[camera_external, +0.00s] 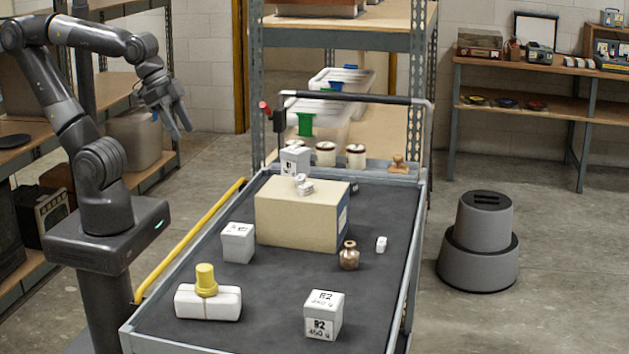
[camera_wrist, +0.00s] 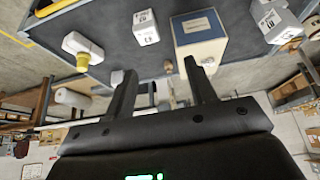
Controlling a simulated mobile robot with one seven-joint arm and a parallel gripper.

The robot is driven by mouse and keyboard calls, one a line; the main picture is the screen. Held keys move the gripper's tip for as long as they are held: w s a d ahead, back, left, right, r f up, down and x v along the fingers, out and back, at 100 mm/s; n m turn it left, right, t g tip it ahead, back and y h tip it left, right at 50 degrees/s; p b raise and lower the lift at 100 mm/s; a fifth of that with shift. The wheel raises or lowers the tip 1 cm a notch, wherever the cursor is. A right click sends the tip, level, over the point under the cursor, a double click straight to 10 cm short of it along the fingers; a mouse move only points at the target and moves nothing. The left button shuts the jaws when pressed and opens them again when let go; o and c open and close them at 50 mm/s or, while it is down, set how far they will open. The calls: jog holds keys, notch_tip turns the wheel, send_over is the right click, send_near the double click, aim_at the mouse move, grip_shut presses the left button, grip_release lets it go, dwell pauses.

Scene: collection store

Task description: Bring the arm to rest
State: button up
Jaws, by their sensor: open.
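My gripper (camera_external: 180,118) is raised in the air at the upper left in the external view, to the left of the trolley (camera_external: 385,285). Its two fingers are apart with nothing between them, and they also show in the wrist view (camera_wrist: 158,85). My arm is bent, with its upper links high above its base. The trolley's dark top lies below and to the right of my gripper, and the gripper touches nothing on it.
On the trolley stand a cardboard box (camera_external: 296,220), a white block with a yellow cap (camera_external: 206,280), marked cubes (camera_external: 324,316) and a small brown bottle (camera_external: 349,256). Shelving (camera_external: 140,165) stands close behind my arm. A grey step stool (camera_external: 478,245) is on the floor at right.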

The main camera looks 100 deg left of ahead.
jog(key=shift+s+a, duration=0.45)
jog(key=shift+s, duration=0.25)
